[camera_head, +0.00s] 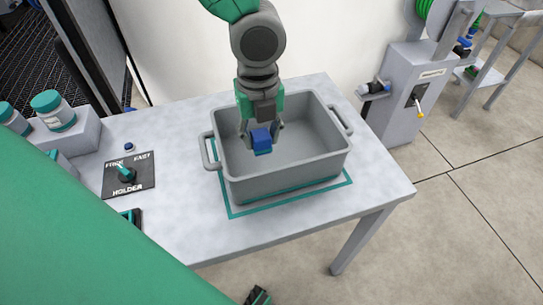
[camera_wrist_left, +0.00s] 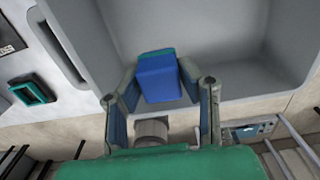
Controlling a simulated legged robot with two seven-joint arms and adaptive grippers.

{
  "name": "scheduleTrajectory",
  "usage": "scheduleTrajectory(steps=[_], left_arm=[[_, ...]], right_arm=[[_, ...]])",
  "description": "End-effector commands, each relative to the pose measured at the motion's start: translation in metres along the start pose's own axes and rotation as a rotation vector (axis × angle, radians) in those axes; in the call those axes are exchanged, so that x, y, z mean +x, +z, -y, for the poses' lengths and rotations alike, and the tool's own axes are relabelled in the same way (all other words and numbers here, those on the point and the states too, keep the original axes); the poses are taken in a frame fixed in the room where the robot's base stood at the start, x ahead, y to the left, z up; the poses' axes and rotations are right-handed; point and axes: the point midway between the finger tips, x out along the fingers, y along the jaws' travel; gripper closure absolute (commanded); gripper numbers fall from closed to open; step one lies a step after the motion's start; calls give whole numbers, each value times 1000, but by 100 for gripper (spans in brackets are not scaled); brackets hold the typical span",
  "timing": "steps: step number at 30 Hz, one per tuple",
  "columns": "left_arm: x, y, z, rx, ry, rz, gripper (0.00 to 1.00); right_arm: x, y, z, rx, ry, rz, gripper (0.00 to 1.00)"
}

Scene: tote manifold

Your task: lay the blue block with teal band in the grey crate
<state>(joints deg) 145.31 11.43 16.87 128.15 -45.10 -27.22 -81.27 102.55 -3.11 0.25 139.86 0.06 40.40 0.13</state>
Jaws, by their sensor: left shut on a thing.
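The blue block with teal band (camera_head: 261,139) is held between the fingers of my left gripper (camera_head: 261,130), inside the outline of the grey crate (camera_head: 290,188). In the left wrist view the block (camera_wrist_left: 160,80) sits between the two fingertips of the left gripper (camera_wrist_left: 158,98), its teal band at the far end. The crate's inner floor and walls (camera_wrist_left: 230,45) lie behind it. The block appears above the crate floor; the exact gap cannot be told. My right gripper is not clearly seen; a small dark and teal part shows at the bottom edge.
The crate stands on a pale table (camera_head: 190,215) within a teal outline (camera_head: 290,201). A dark dial plate marked HOLDER (camera_head: 129,175) and lidded jars (camera_head: 53,110) on a grey block are to the left. A grey machine (camera_head: 398,105) stands beyond the table at right.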

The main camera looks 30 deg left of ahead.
Motion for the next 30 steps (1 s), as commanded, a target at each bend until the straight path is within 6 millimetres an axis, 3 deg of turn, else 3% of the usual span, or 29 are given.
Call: scheduleTrajectory(steps=[1, 3, 11, 17, 29, 30], left_arm=[[16, 0, -1, 0, 5, -2, 97], [29, 0, -2, -2, 5, -2, 97], [50, -1, -1, -3, 2, 0, 97], [78, -2, 0, -4, 4, 0, 97], [84, 0, -1, -4, 0, -1, 97], [83, 0, -1, -5, -1, -2, 55]], right_arm=[[7, 0, 0, 0, 0, 0, 60], [12, 1, 0, 0, 0, 0, 60], [18, 1, 0, -1, 0, 0, 60], [29, 2, 0, -1, 0, 0, 60], [29, 2, 0, 0, 0, 0, 60], [29, 2, 0, 0, 0, 0, 60]])
